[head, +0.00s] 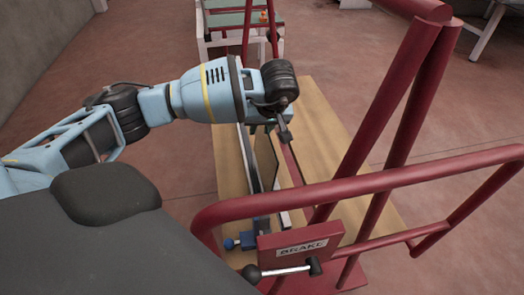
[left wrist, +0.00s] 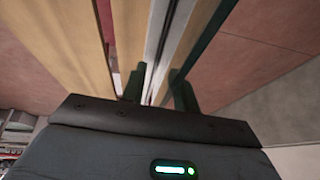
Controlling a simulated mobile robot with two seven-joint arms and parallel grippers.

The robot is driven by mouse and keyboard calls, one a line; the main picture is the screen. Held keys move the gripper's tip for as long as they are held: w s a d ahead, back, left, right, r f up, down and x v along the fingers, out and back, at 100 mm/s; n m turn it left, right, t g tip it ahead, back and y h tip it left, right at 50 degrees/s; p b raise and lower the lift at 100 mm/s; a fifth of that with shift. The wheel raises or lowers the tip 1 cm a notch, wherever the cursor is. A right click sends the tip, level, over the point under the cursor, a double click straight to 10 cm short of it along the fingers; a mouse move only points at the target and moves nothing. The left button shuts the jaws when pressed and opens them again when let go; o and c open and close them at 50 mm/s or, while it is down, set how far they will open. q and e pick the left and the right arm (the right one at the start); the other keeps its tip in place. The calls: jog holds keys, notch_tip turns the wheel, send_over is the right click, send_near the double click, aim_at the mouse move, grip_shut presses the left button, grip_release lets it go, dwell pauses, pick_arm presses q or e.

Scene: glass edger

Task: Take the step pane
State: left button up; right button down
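A dark, thin pane (head: 266,158) stands on edge along the wooden deck of a red trolley, below my left gripper. I take it to be the step pane. In the left wrist view a dark green band (left wrist: 207,38), probably the same pane, runs down toward the right-hand finger. My left gripper (head: 268,127) points down over the deck. Its two fingers (left wrist: 160,88) are apart, with a grey rail and pale strips showing between and beyond them. I cannot tell whether a finger touches the pane. My right gripper is not in view.
The trolley's red tube frame (head: 385,110) rises close to the right of my left gripper. A plate marked BRAKE (head: 300,247) with a lever and a blue clamp (head: 246,240) are at the near end. A pale stand (head: 222,42) is behind. Open floor lies right.

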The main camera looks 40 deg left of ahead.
pick_arm(q)
grip_shut()
jog(key=shift+r, duration=0.1)
dwell(1.3)
